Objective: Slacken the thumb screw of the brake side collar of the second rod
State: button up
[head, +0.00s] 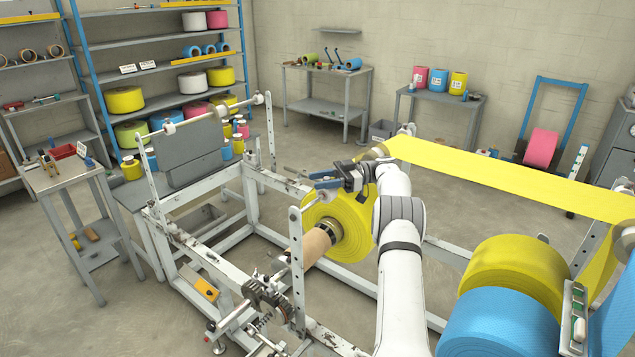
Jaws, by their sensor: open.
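My gripper (326,184) is open at the end of my white arm, above and slightly left of a yellow film roll (357,226). The roll is on a rod in the white frame, next to a brown cardboard core (317,243). A dark toothed brake-like assembly (268,293) is at the near left end of that rod. Small metal parts lie between core and assembly; I cannot tell which is the collar or make out its thumb screw. Another rod with pale collars (170,128) spans the uprights at the back left. Nothing is clearly between my fingers.
White frame rails and a perforated upright (296,262) stand close to the rod. A yellow web (510,180) runs to the right. Large yellow (505,270) and blue (500,325) rolls fill the near right. A tool cart (65,178) is at the left.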

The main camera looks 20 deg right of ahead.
notch_tip(320, 180, up, 10)
jog(key=p, duration=0.6)
jog(key=shift+p, duration=0.4)
